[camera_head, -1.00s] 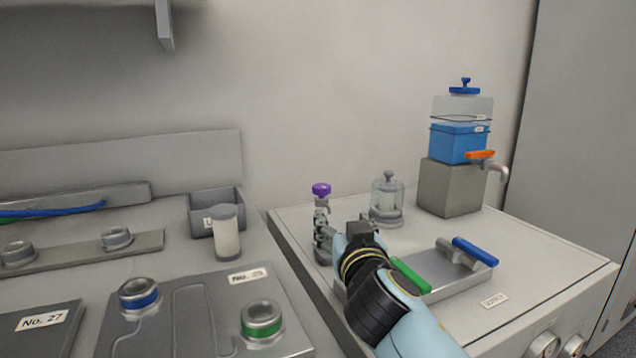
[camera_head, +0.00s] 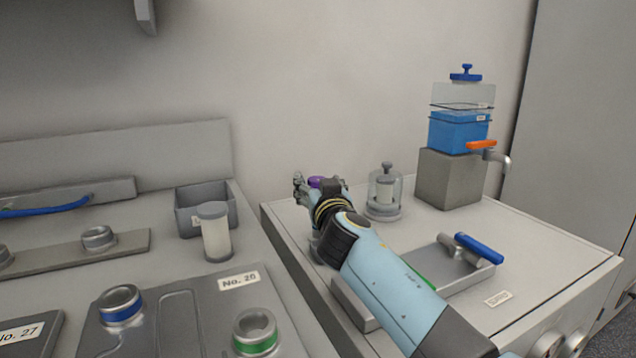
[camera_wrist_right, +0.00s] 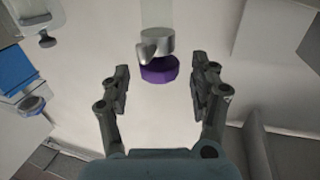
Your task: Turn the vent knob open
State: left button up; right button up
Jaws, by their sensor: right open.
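A purple knob (camera_head: 315,181), which looks like the vent knob, is partly hidden behind my right gripper (camera_head: 301,187). In the right wrist view, the purple knob (camera_wrist_right: 159,69) sits on a grey metal fitting (camera_wrist_right: 157,42). The right gripper (camera_wrist_right: 160,66) is open there, with one finger on each side of the knob and visible gaps to both. I cannot tell how deep the knob sits between the fingers. My left gripper is not in view.
A clear jar (camera_head: 384,192) stands just right of the gripper. A blue-filled tank (camera_head: 459,131) with an orange tap handle (camera_head: 481,145) stands on a grey block (camera_head: 449,178). A tray (camera_head: 355,314) and blue handle (camera_head: 479,249) lie near my right arm.

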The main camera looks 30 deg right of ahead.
jog(key=shift+w+d, duration=0.25)
jog(key=shift+w, duration=0.35)
jog(key=c, duration=1.2)
jog(key=shift+o, duration=0.2)
